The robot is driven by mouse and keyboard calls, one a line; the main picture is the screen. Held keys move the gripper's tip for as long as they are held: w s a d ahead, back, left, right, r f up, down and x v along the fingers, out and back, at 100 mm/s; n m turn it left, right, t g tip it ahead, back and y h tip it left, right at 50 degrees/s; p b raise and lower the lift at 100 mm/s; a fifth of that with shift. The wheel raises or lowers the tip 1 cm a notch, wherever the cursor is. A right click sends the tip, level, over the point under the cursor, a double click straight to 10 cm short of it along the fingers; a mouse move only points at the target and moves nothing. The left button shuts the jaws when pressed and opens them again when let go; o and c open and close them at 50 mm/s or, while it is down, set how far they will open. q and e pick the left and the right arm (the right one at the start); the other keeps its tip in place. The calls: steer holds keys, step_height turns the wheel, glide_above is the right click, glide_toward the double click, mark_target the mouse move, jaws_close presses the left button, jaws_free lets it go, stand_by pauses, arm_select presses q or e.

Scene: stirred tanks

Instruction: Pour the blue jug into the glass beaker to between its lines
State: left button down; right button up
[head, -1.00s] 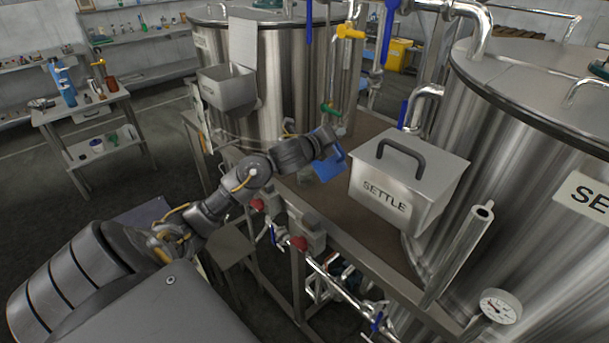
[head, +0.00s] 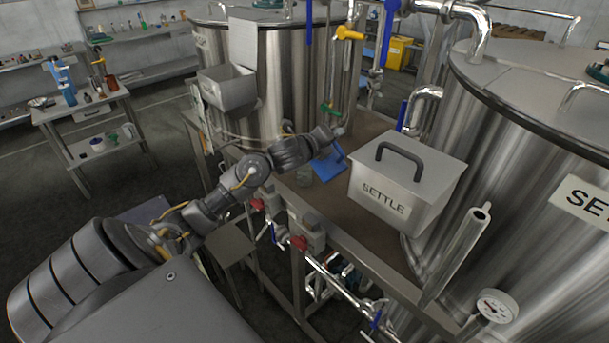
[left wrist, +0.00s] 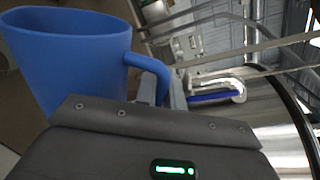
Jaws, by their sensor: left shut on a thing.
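The blue jug (head: 328,168) hangs over the brown bench between the tanks in the head view, tilted. My left gripper (head: 335,143) is shut on its handle. In the left wrist view the jug (left wrist: 72,55) fills the upper left, its handle running down to my gripper; what is inside does not show. A small, faint clear vessel, apparently the glass beaker (head: 304,176), stands on the bench just left of the jug, below my left wrist. Its lines and its level are too small to read. My right gripper is not in view.
A steel box marked SETTLE (head: 407,187) stands close to the right of the jug. A large tank (head: 270,85) rises behind, another (head: 535,150) at the right. Pipes and red-handled valves (head: 298,243) run along the bench (head: 330,208) front, which has some bare room.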

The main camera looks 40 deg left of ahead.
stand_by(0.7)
arm_select(q)
steer(key=shift+a+r+p, duration=0.1)
steer(key=shift+p, duration=0.2)
steer(key=shift+a+n, duration=0.15)
steer(key=shift+n, duration=0.15)
steer(key=shift+a+f+n+p, duration=0.3)
steer(key=shift+n+p, duration=0.1)
steer(key=shift+p, duration=0.1)
steer(key=shift+r, duration=0.1)
stand_by(0.6)
steer(key=shift+a+p, duration=0.25)
steer(key=shift+p, duration=0.15)
steer(key=shift+f+n, duration=0.2)
steer(key=shift+n, duration=0.1)
